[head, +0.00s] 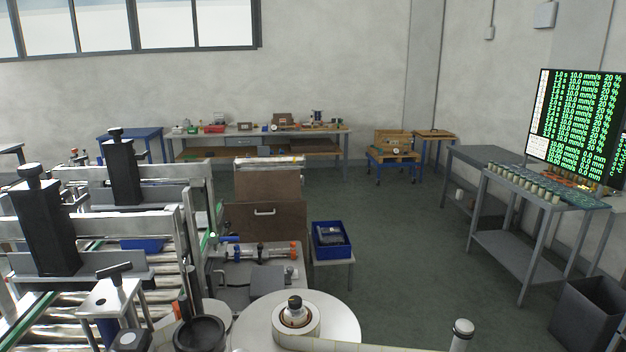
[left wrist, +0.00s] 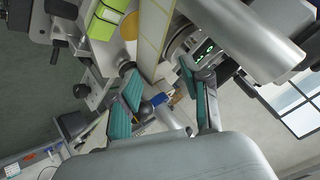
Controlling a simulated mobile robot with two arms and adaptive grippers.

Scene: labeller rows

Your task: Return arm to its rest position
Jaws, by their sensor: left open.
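My left gripper (left wrist: 165,98) shows in the left wrist view. Its two teal-padded fingers are spread apart with nothing held between them. Behind the fingers, part of a machine shows, with a pale label strip (left wrist: 153,40) running from the top edge and a large grey cylinder (left wrist: 245,35) at the upper right. I cannot tell how far the fingers are from these parts. Neither gripper shows in the head view, and my right gripper is in no view.
A labelling machine with a white disc (head: 340,325) and a label roll fills the near foreground, beside a roller conveyor (head: 70,315) at left. A blue bin (head: 331,240) stands on a small table. A grey cart (head: 520,245) stands at right. The floor between is clear.

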